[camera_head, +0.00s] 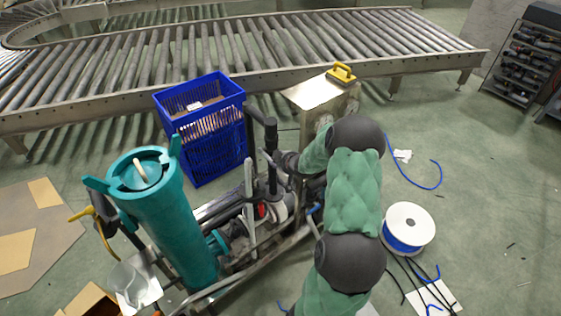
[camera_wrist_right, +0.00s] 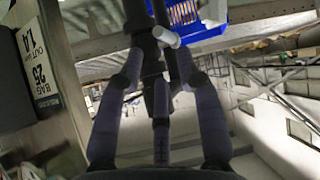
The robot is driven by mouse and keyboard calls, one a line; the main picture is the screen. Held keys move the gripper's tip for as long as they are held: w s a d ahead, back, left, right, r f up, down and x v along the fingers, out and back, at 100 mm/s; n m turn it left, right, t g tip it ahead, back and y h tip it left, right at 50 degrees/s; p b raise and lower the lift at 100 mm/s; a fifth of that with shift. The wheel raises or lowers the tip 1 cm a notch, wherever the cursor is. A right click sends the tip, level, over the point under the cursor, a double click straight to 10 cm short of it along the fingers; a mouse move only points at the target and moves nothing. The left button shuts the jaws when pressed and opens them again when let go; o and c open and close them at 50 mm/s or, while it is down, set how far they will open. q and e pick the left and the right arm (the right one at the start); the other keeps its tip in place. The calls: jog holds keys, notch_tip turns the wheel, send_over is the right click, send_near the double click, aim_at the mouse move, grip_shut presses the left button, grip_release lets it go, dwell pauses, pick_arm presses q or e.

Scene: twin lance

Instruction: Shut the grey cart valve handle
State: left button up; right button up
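A grey upright bar (camera_head: 249,205) stands on the cart in the head view; I cannot tell for certain that it is the valve handle. A black post (camera_head: 271,165) stands just right of it. My right gripper (camera_head: 279,160) reaches in from the right at the post's upper part, partly hidden by my arm. In the right wrist view, my right gripper (camera_wrist_right: 160,58) has its fingers spread, with dark pipework between and beyond them. A short pale grey cylinder end (camera_wrist_right: 166,37) shows near the fingertips; contact is unclear. My left gripper is not in view.
A teal cylinder (camera_head: 170,220) stands at the cart's left. Stacked blue crates (camera_head: 213,135) are behind it. A metal box (camera_head: 315,92) with a yellow-handled item (camera_head: 342,72) stands behind my arm. A roller conveyor (camera_head: 230,50) crosses the back. A cable spool (camera_head: 408,222) lies right.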

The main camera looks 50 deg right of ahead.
jog(key=shift+v, duration=1.1)
jog(key=shift+f, duration=0.15)
jog(key=w+a+f+g+y, duration=0.1)
jog(key=a+f+y, duration=0.1)
jog(key=a+f, duration=0.5)
jog(key=a+f+m+g+y, duration=0.1)
jog(key=a+f+y, duration=0.15)
jog(key=a, duration=0.85)
jog(key=w+a+f+g+y, duration=0.1)
jog(key=a+f, duration=0.4)
jog(key=a, duration=0.4)
jog(key=s+a+f+g+y, duration=0.1)
jog(key=s+a+f+g, duration=0.2)
jog(key=s+a, duration=0.6)
jog(key=s+a+f+g+y, duration=0.1)
jog(key=s+a+f+g, duration=0.2)
jog(key=s+a, duration=0.5)
jog(key=a+f, duration=0.1)
jog(key=a, duration=0.4)
jog(key=shift+s+a, duration=0.3)
jog(key=shift+s, duration=0.05)
jog(key=shift+d+y, duration=0.1)
jog(key=shift+y, duration=0.15)
